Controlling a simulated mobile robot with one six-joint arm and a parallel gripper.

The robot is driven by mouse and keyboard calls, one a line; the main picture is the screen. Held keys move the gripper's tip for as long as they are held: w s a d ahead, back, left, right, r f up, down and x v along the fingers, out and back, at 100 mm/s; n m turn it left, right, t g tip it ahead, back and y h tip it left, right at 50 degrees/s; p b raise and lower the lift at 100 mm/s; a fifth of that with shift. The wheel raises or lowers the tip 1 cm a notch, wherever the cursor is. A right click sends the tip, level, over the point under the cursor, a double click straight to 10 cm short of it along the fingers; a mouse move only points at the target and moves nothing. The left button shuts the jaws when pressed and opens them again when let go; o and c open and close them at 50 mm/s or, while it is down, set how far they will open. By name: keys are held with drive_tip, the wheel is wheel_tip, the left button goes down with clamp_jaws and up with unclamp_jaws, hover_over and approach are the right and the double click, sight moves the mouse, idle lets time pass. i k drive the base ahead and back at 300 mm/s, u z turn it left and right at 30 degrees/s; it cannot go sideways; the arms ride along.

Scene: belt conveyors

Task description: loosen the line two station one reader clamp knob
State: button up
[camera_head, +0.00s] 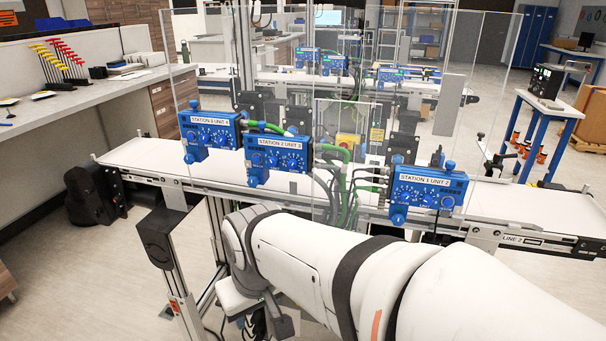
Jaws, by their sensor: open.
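The Station 1 unit (428,190) is a blue box with dials and a white label, mounted at the front right of the near conveyor (500,200). The conveyor's frame carries a "LINE 2" label (518,239). A blue knob (449,165) stands on top of the box at its right, and another blue knob (398,219) sits below its left side. I cannot tell which is the reader clamp knob, or how tight either is. My white arm crosses the foreground from lower right, bending down left of the unit. My gripper cannot be made out.
The Station 2 unit (277,156) and Station 3 unit (210,132) stand left along the same conveyor. Clear panels (345,50) and green cables (341,190) surround the line. A workbench (80,75) is at left, a blue-framed table (550,107) at right. Open floor shows at lower left.

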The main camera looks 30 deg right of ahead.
sight(398, 220)
drive_tip(key=z, duration=4)
drive_tip(key=k, duration=0.65)
drive_tip(key=u, duration=1.65)
